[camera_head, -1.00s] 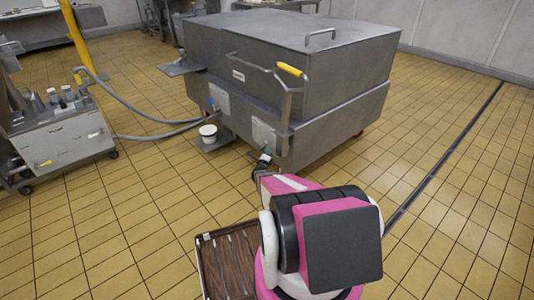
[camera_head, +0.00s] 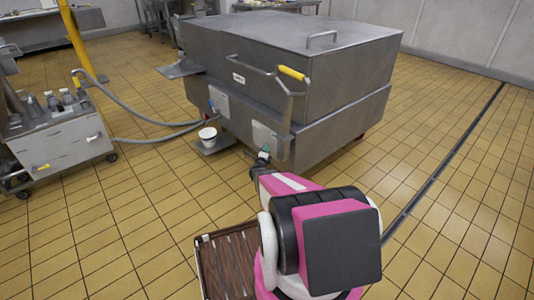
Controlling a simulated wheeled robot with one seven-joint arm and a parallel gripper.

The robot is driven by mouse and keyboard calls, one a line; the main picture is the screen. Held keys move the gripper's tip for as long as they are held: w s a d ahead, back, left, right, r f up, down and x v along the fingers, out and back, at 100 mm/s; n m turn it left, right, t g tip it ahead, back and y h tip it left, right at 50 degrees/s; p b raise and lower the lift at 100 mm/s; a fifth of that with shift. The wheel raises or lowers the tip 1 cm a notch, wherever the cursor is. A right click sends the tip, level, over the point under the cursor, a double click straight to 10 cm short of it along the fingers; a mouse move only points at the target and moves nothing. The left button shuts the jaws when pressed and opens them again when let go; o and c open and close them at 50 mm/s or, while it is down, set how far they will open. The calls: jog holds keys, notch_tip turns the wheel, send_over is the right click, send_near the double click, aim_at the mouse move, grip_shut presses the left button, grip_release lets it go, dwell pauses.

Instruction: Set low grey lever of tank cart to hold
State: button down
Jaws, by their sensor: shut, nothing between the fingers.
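The tank cart (camera_head: 245,95) is a large grey metal box with a lidded top, standing ahead of me. My gripper (camera_head: 261,160) is shut at the low near corner, by the green part. It is small and dark, and I cannot tell whether it touches anything. I cannot make out the low grey lever; my gripper and arm may hide it.
A smaller grey cart (camera_head: 58,140) with bottles stands at the left, joined to the tank cart by grey hoses (camera_head: 150,128). A white bucket (camera_head: 208,136) sits on a low plate beside the tank. A floor drain (camera_head: 440,165) runs at the right, with clear tiles around.

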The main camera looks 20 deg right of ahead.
jog(key=w+a+r+n+g+y, duration=0.1)
jog(key=w+a+n, duration=0.1)
jog(key=w, duration=0.4)
jog(key=w+a+r+n+g+y, duration=0.1)
jog(key=w+a+n+g, duration=0.1)
jog(key=w+n, duration=0.2)
jog(key=shift+w+a+r, duration=0.15)
jog(key=shift+w+r, duration=0.05)
jog(key=shift+w, duration=0.75)
jog(key=shift+w, duration=0.15)
dwell(0.3)
jog(key=s+a+r, duration=0.6)
jog(key=s+r, duration=0.1)
jog(key=s, duration=0.3)
